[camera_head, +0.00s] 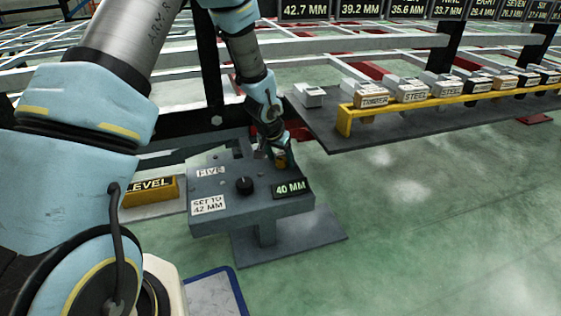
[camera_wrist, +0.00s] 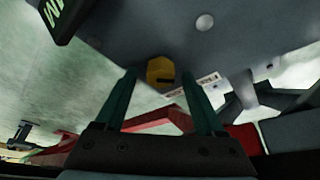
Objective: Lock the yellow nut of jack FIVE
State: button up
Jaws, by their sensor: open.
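Jack FIVE (camera_head: 214,200) is a grey box on a stand, with a "FIVE" label, a black knob (camera_head: 244,186) and a "SET TO 42 MM" card (camera_head: 208,205). Its display (camera_head: 290,188) reads 40 MM. The yellow nut (camera_head: 281,160) is at the box's far right, partly hidden by my gripper (camera_head: 272,150).
A yellow "LEVEL" block (camera_head: 150,191) sits left of the jack. A dark shelf (camera_head: 400,125) at the right holds a yellow rack (camera_head: 430,105) with several labelled blocks. White and red chassis beams run behind.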

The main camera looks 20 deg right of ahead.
grip_shut()
dwell(0.7)
